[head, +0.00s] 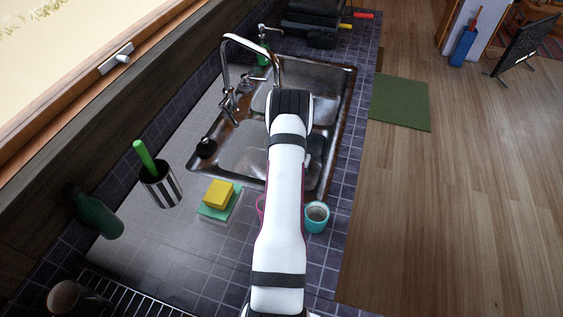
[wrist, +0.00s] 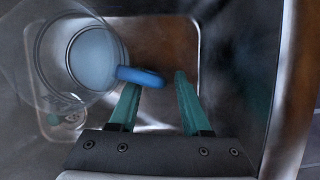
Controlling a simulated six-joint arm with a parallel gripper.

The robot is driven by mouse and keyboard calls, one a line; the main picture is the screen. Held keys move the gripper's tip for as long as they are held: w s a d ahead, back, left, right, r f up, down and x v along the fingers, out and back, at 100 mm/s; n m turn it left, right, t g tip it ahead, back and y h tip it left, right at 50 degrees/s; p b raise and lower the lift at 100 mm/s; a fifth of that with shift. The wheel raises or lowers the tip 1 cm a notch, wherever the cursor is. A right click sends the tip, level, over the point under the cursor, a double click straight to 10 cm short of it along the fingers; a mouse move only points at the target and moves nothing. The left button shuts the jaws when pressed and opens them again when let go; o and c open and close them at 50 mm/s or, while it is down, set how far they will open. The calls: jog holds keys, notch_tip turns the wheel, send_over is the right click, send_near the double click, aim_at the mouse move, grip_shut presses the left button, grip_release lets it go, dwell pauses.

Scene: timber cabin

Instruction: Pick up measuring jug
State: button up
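The measuring jug (wrist: 82,60) is clear, with a pale blue inside and a blue handle (wrist: 140,76). In the wrist view it is in the sink basin at the upper left, mostly left of my fingers. My gripper (wrist: 157,83) is open, its two teal fingers apart. The blue handle lies by the left fingertip and reaches into the gap between the fingers; whether they touch I cannot tell. In the head view my arm points down into the sink and hides the gripper; the jug cannot be made out clearly there.
The metal sink (head: 338,92) has raised walls and a tall tap (head: 226,75) on its left. Dark boxes (head: 310,22) sit beyond the sink.

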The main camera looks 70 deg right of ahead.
grip_shut()
dwell(1.2)
